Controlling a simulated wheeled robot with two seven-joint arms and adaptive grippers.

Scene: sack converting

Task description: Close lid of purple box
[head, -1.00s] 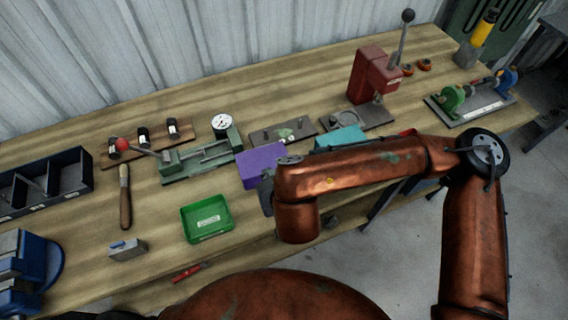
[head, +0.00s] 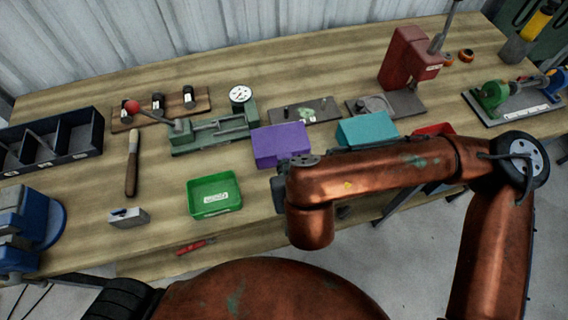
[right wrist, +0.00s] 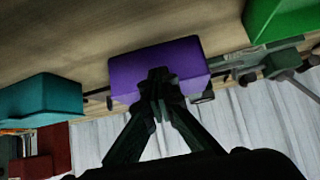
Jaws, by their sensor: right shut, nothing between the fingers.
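In the right wrist view the purple box (right wrist: 190,62) lies directly in front of my right gripper (right wrist: 158,76). The fingers are shut together and empty, and they overlap the box's near side in the picture. I cannot tell whether they touch it. In the head view my right wrist covers most of the gripper. My left gripper is not in view.
A teal box (head: 367,130) stands right of the purple box, and a green tray (head: 214,195) lies to its left. A green fixture with a dial (head: 213,134) is behind left. A red press (head: 408,60) stands at the back right.

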